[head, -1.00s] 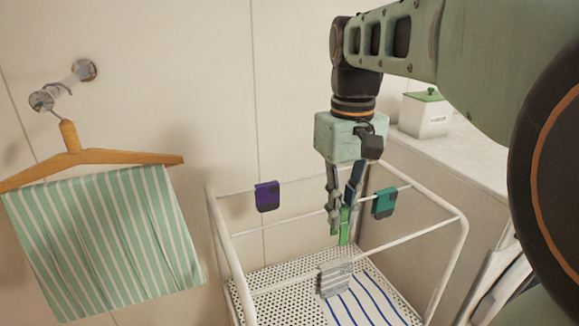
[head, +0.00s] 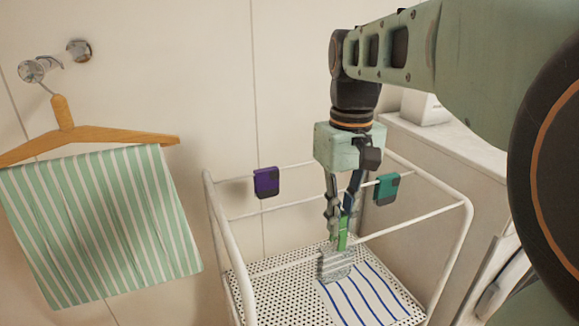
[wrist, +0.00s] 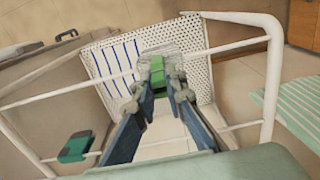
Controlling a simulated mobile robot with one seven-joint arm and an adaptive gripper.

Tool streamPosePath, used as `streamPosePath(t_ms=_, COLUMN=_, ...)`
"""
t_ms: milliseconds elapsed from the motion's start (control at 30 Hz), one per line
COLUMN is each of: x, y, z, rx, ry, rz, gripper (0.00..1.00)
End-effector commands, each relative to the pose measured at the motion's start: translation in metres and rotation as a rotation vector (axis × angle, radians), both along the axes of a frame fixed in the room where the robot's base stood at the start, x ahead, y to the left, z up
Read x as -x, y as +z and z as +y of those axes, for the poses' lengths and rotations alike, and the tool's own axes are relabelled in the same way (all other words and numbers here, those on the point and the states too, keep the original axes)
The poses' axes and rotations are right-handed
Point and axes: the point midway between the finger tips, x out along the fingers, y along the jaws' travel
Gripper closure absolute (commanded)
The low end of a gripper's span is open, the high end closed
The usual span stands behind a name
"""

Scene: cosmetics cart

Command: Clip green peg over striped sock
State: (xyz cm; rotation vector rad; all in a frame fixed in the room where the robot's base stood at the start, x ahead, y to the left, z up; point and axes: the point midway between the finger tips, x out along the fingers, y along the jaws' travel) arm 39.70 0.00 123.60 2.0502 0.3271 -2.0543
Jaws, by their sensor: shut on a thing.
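The green peg (head: 343,232) is between the fingers of my gripper (head: 342,212), which is shut on it and points down over the rack.
A purple clip (head: 266,182) and a teal clip (head: 387,188) sit on the white rack's (head: 234,262) rails. A blue-striped cloth (head: 362,300) lies on the perforated base. A green striped towel (head: 100,225) hangs from a wooden hanger (head: 90,136) at left.

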Motion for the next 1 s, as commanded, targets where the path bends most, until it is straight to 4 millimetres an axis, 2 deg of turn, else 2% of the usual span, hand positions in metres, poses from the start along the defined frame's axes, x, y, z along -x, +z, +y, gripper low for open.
streamPosePath(t_ms=433, x=0.0, y=-0.027, z=0.0, rx=0.0, ry=0.0, rz=0.0, gripper=0.99)
streamPosePath(t_ms=967, x=0.0, y=-0.031, z=0.0, rx=0.0, ry=0.0, rz=0.0, gripper=0.99)
streamPosePath(t_ms=1000, x=0.0, y=-0.031, z=0.0, rx=0.0, ry=0.0, rz=0.0, gripper=0.86)
